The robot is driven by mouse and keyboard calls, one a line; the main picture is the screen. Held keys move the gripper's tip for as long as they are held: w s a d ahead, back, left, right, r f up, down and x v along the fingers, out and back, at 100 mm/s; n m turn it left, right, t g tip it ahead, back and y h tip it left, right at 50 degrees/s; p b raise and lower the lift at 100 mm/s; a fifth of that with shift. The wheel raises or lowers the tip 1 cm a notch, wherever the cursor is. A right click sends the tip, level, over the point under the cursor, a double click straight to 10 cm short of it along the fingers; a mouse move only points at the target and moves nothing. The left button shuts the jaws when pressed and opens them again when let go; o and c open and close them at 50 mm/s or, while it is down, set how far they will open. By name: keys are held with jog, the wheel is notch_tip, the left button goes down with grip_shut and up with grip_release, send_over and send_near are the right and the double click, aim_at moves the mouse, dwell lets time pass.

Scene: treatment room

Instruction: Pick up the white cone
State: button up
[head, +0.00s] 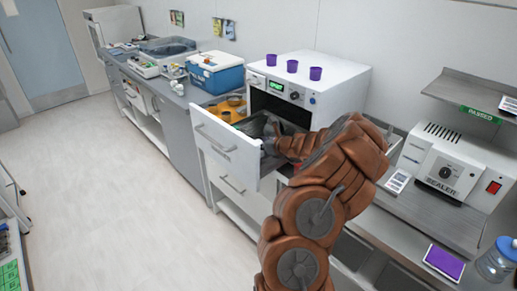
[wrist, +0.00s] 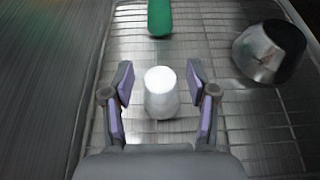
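The white cone (wrist: 161,93) stands on a wire-grid surface in the wrist view, with its bright flat top facing the camera. My gripper (wrist: 160,82) is open, with one purple-padded finger on each side of the cone and a visible gap on both sides. The cone is hidden there, and the gripper's fingers cannot be made out clearly.
A green object (wrist: 159,17) lies beyond the cone, and a shiny metal cup-like thing (wrist: 268,51) lies to its right. The drawer walls are close. The oven (head: 309,86) stands behind, with purple cups (head: 292,66) on top; a blue cooler (head: 215,74) is left.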

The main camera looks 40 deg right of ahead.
jog(key=c, duration=0.7)
